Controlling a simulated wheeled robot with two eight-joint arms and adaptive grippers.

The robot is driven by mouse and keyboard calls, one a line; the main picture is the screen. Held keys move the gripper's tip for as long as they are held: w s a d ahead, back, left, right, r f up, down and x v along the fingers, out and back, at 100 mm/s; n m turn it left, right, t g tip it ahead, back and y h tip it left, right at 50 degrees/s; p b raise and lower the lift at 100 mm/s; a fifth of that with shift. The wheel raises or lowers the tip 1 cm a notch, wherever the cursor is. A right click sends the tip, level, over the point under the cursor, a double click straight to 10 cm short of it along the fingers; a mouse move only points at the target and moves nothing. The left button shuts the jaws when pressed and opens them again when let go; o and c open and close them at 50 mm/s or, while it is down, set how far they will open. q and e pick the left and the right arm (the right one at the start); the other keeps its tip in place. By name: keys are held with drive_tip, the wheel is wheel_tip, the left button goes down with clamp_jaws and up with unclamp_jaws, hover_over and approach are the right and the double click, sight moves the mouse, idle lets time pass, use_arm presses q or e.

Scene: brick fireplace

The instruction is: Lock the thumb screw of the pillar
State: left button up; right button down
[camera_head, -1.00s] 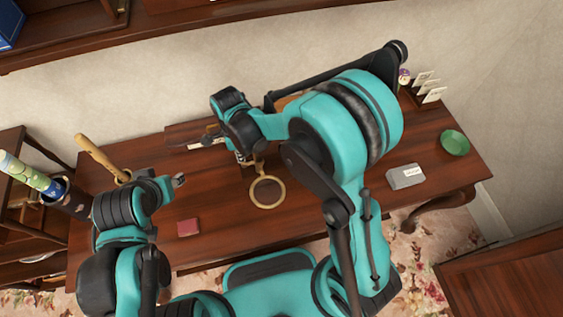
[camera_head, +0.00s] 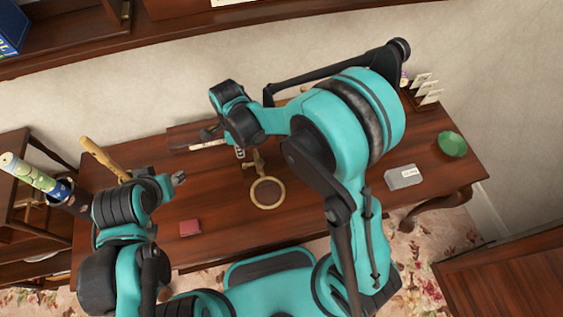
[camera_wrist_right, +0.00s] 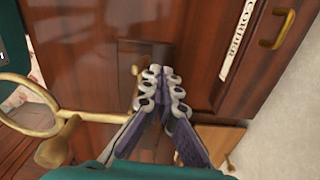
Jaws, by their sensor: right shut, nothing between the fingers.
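A brass stand with a round ring (camera_head: 267,192) is on the desk. Its brass arm and joint (camera_head: 255,163) run up toward my right gripper. In the wrist view the ring (camera_wrist_right: 22,106) is at the left, with a rounded brass knob (camera_wrist_right: 55,149) below it. My right gripper (camera_wrist_right: 163,74) is shut and empty, its fingertips together. A small brass part (camera_wrist_right: 137,73) shows just left of the fingertips; I cannot tell whether they touch. The thumb screw is not clearly identifiable. My left gripper (camera_head: 179,178) hangs over the desk's left part, apart from the stand; its opening is unclear.
A wooden desk (camera_head: 320,222) spans the middle. A red box (camera_head: 190,228) lies at front left, a grey box (camera_head: 403,177) and a green bowl (camera_head: 452,144) at right. A card holder (camera_head: 425,95) stands at back right. Rolled papers (camera_head: 35,175) stand at left.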

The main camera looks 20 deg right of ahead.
idle(0.4)
drive_tip(key=shift+s, duration=0.65)
drive_tip(key=shift+f, duration=0.1)
drive_tip(key=shift+f+b, duration=0.9)
drive_tip(key=shift+b, duration=0.05)
wheel_tip(320, 180, up, 7)
drive_tip(key=p, duration=0.5)
drive_tip(key=shift+r, duration=0.1)
